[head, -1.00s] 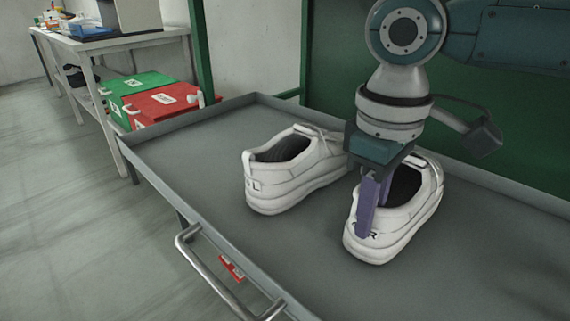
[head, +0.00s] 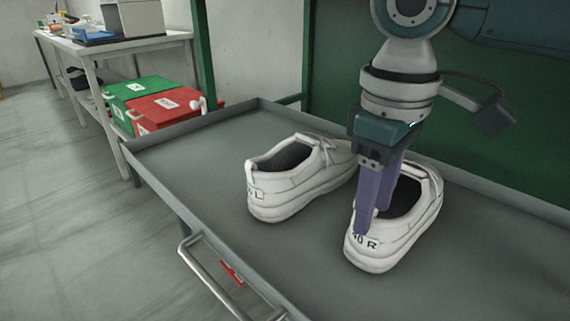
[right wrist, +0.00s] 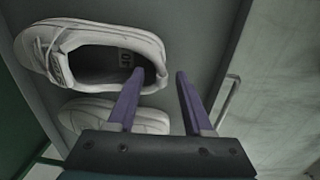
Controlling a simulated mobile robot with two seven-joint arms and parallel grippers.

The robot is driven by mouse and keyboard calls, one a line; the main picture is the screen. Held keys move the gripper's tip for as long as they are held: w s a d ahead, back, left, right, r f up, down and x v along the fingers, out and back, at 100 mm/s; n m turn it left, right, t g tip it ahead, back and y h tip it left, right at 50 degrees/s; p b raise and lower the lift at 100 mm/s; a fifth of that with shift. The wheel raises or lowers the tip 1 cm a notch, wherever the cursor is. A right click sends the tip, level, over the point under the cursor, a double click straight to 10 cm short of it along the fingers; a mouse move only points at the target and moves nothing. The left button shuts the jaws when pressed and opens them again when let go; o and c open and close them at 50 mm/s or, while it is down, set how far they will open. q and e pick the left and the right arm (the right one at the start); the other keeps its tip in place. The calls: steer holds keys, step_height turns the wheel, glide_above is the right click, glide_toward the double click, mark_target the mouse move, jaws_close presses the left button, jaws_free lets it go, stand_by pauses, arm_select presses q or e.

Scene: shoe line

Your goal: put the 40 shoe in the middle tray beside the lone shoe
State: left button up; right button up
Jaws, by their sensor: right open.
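The white 40 shoe (head: 405,235), marked "40 R" on its heel, stands upright in the grey tray (head: 300,284). To its left stands the lone white shoe (head: 300,188), its heel label ending in "L"; the two are close together, toes pointing away to the right. My right gripper (head: 374,222) is open at the heel of the 40 shoe, fingers pointing down. In the right wrist view its fingers (right wrist: 160,85) are spread, one at the heel rim of the 40 shoe (right wrist: 88,32), the other outside it. My left gripper is out of view.
The tray has a raised rim and a metal handle (head: 205,282) at the front. Its far left part is bare. A green box (head: 135,88) and a red box (head: 168,108) stand beyond it, near a white table (head: 130,45). A green panel rises behind.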

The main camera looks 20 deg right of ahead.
step_height(320, 180, up, 8)
steer(key=shift+a+r+p, duration=0.1)
steer(key=shift+a+p, duration=0.05)
steer(key=shift+p, duration=0.85)
steer(key=s+a+f+n+t+y, duration=0.25)
steer(key=s+a+f, duration=0.5)
steer(key=a, duration=0.45)
steer(key=s+d+f+m+h, duration=0.1)
steer(key=s+d+f+m, duration=0.1)
steer(key=s+d+m, duration=0.3)
steer(key=s+d+t, duration=0.1)
steer(key=s+d, duration=0.1)
steer(key=s, duration=0.2)
steer(key=shift+s+d+f+h, duration=0.2)
steer(key=shift+d+f+h, duration=0.15)
